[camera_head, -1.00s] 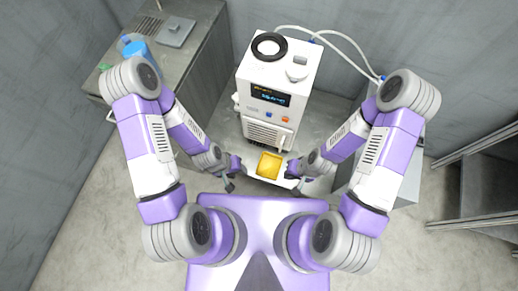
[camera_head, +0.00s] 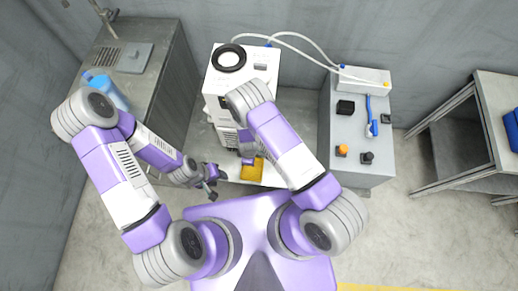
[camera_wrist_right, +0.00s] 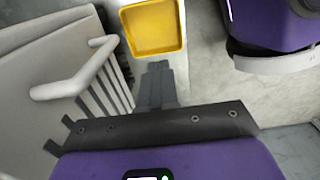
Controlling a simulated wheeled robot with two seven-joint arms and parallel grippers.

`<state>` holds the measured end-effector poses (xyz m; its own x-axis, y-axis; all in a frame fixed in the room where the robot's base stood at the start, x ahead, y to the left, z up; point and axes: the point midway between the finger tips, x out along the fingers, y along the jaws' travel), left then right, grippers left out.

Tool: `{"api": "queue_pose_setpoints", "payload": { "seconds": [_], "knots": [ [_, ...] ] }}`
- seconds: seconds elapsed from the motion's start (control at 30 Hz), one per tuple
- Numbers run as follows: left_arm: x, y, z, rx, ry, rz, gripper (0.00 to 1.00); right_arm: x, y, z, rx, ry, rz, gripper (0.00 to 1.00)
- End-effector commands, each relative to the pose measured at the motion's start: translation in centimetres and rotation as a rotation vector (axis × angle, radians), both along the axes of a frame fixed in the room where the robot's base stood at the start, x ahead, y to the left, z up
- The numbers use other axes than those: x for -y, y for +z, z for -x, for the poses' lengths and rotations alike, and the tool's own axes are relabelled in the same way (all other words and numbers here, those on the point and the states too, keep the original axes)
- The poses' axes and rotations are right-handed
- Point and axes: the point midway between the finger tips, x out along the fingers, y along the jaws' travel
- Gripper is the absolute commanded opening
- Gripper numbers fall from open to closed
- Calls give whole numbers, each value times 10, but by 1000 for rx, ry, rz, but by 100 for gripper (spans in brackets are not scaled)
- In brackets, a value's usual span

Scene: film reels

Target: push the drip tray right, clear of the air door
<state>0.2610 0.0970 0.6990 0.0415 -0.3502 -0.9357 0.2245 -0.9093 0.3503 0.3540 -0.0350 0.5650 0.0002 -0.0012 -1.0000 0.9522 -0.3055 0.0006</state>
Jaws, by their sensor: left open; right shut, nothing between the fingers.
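The yellow drip tray (camera_head: 251,172) lies on a white ledge at the foot of the white machine (camera_head: 215,85). It also shows at the top of the right wrist view (camera_wrist_right: 152,28). The slatted air door (camera_head: 228,136) is on the machine's front, partly hidden by my right arm; its slats (camera_wrist_right: 108,92) are left of the tray in the wrist view. My right gripper (camera_wrist_right: 155,70) is shut and empty, its fingertips close to the tray's near edge; contact is unclear. My left gripper (camera_head: 211,184) is open and empty, left of the tray.
Pale handle bars (camera_wrist_right: 75,75) stick out from the machine beside my right gripper. A grey cabinet (camera_head: 355,155) with small parts on top stands to the right. A workbench (camera_head: 150,70) stands left. Open floor (camera_head: 420,220) lies at front right.

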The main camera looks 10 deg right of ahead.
Motion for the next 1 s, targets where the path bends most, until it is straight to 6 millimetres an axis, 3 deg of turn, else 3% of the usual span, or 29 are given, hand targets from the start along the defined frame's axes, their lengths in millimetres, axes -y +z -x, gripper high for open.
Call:
{"api": "queue_pose_setpoints", "payload": {
  "seconds": [0.1,0.8,1.0],
  "knots": [
    [0,-9,0,0,0,0,43,0,-30,1,-2,-3,0,0],
    [0,-58,0,0,0,0,43,0,-184,2,-1,-2,0,0],
    [0,-47,0,0,0,0,43,27,-176,9,-3,-9,-2,0]
  ]
}}
